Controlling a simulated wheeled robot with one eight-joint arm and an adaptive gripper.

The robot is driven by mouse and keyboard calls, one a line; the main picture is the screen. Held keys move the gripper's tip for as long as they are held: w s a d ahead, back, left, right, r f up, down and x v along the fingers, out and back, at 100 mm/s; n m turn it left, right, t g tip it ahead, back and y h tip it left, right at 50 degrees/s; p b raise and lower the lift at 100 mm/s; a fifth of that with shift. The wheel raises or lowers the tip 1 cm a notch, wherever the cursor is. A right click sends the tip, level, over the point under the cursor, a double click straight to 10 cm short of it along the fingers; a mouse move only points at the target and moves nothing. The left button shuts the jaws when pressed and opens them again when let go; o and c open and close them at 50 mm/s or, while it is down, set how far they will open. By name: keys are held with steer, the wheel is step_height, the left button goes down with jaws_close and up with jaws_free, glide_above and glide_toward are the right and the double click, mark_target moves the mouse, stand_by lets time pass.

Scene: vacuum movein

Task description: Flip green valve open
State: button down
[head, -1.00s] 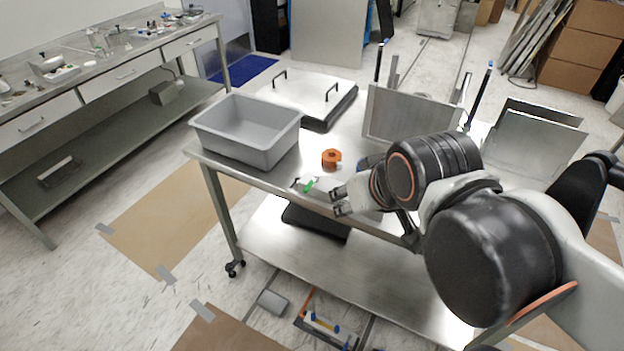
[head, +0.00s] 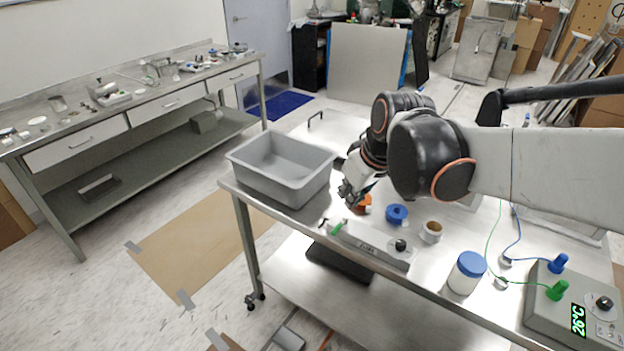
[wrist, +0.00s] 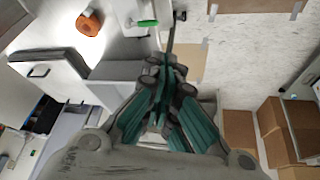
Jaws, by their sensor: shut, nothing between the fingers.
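The green valve handle (head: 337,228) is at the left end of a long grey box (head: 372,244) near the table's front edge. In the wrist view the green handle (wrist: 147,23) shows near the top, beyond the fingertips. My gripper (head: 345,192) is above the table, behind the valve in the head view and near an orange ring-shaped thing (head: 364,203). In the wrist view my gripper (wrist: 163,68) has its teal-padded fingers together, with nothing between them. It looks apart from the handle. Whether the valve is open is too small to tell.
A grey bin (head: 282,167) stands at the table's left end. A blue spool (head: 397,214), a small brown-topped cup (head: 431,231), a blue-lidded jar (head: 466,272) and a device reading 26°C (head: 575,300) stand to the right.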

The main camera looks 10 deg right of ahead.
mark_target(340, 227)
steer(key=w+a+f+n+g+y+p, duration=0.1)
steer(key=w+f+n+g, duration=0.1)
steer(key=w+f+n, duration=0.2)
steer(key=w+f, duration=0.3)
steer(key=w, duration=0.4)
steer(key=shift+w+a+f, duration=0.25)
steer(key=shift+w+a, duration=0.05)
steer(key=shift+f, duration=0.1)
steer(key=b+x, duration=0.3)
steer(key=x, duration=0.7)
steer(key=shift+a, duration=0.1)
steer(key=shift+s+d+f+b, duration=0.2)
steer(key=shift+s+d+b, duration=0.55)
steer(key=shift+s+d, duration=0.4)
steer(key=shift+s+d+f, duration=0.1)
steer(key=shift+s+d, duration=0.1)
steer(key=shift+s, duration=0.05)
